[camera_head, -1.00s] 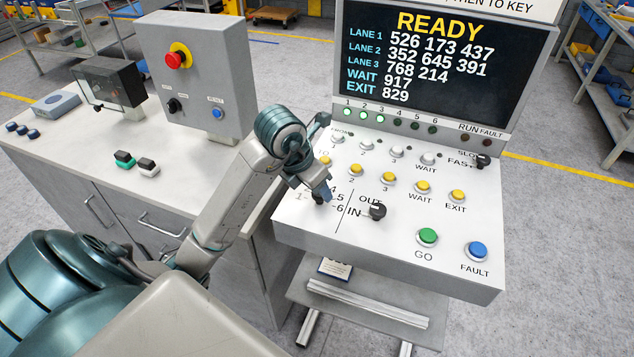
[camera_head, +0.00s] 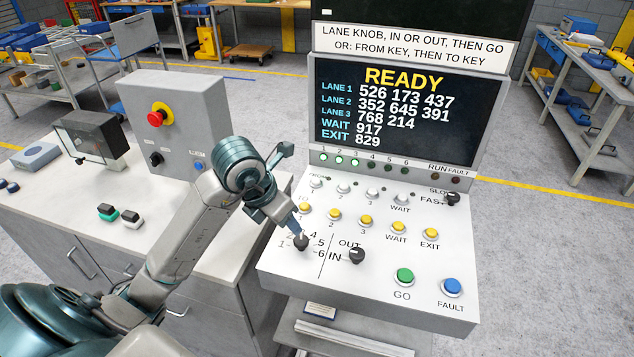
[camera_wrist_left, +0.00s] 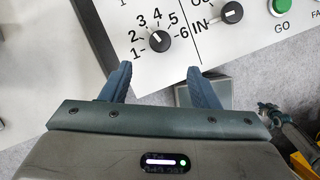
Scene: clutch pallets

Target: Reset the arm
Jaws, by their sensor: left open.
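My left gripper (camera_head: 295,230) hangs over the left part of the sloped control panel (camera_head: 365,295), close to the black lane knob (camera_head: 301,243). In the left wrist view the left gripper (camera_wrist_left: 162,80) is open, with two blue fingers apart and nothing between them. The lane knob (camera_wrist_left: 160,38) shows beyond the fingertips, clear of them, ringed by numbers 1 to 6. A black IN/OUT knob (camera_head: 357,255) sits to its right and also shows in the wrist view (camera_wrist_left: 232,12).
The screen (camera_head: 400,115) reads READY with lane lists. Yellow buttons (camera_head: 365,220), a green GO button (camera_head: 404,277) and a blue FAULT button (camera_head: 452,287) stand up from the panel. A grey box with a red stop button (camera_head: 157,117) stands on the left counter.

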